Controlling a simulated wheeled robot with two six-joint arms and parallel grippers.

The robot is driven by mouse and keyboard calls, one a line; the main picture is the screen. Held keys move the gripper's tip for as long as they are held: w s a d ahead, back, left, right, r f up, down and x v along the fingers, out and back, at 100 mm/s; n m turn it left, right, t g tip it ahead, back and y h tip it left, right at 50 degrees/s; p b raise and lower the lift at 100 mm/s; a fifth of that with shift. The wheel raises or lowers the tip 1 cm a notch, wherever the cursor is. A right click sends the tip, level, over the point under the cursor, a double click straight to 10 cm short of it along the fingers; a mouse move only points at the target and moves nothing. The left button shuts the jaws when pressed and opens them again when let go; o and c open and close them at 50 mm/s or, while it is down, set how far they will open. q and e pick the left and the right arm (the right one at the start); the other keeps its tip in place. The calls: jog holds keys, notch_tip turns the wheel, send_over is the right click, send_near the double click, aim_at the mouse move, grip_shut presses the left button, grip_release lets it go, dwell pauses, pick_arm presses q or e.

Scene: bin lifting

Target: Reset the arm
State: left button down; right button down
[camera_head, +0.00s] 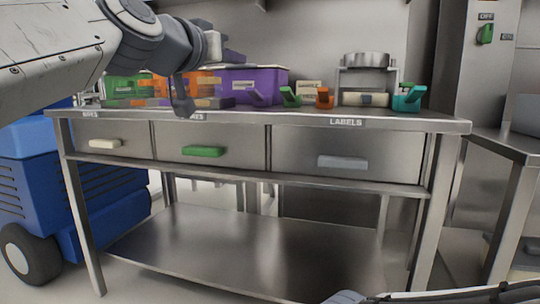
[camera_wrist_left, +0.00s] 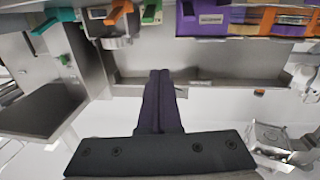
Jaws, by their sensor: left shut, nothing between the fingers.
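My left arm (camera_head: 60,45) comes in from the upper left of the head view. My left gripper (camera_head: 183,106) hangs pointing down in front of the table's back row of bins. In the left wrist view its two dark fingers (camera_wrist_left: 160,76) lie together, with nothing between them. My right gripper does not show in either view.
A steel table (camera_head: 400,120) with drawers stands ahead. On it are a purple bin (camera_head: 240,82), a green bin (camera_head: 125,88), an orange bin (camera_head: 200,80) and a teal holder (camera_head: 408,98). A blue wheeled unit (camera_head: 20,205) stands left. The lower shelf (camera_head: 250,250) is bare.

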pick_arm(q)
jog(key=s+d+f+m+g+p, duration=0.1)
jog(key=s+d+f+g+p, duration=0.25)
jog(key=f, duration=0.35)
jog(key=s+d+f+g+y+p, duration=0.1)
jog(key=s+d+f+g+p, duration=0.2)
jog(key=s+f, duration=0.3)
jog(key=s+d+f+m+g+p, duration=0.1)
jog(key=s+d+f+g+p, duration=0.25)
jog(key=f, duration=0.45)
jog(key=s+a+f+g+y+p, duration=0.2)
jog(key=s+a+f+p, duration=0.15)
jog(key=s, duration=0.25)
jog(key=s+a+f+m+g+y+p, duration=0.1)
jog(key=s+a+f+g+p, duration=0.1)
jog(key=s+f, duration=0.3)
jog(key=s+a+f+g+y+p, duration=0.2)
jog(key=s+a+g, duration=0.1)
jog(key=s, duration=0.4)
notch_tip(320, 180, up, 37)
jog(key=p, duration=3.7)
jog(key=shift+w+d+t, duration=0.15)
jog(key=shift+w+t, duration=0.15)
jog(key=shift+w, duration=0.1)
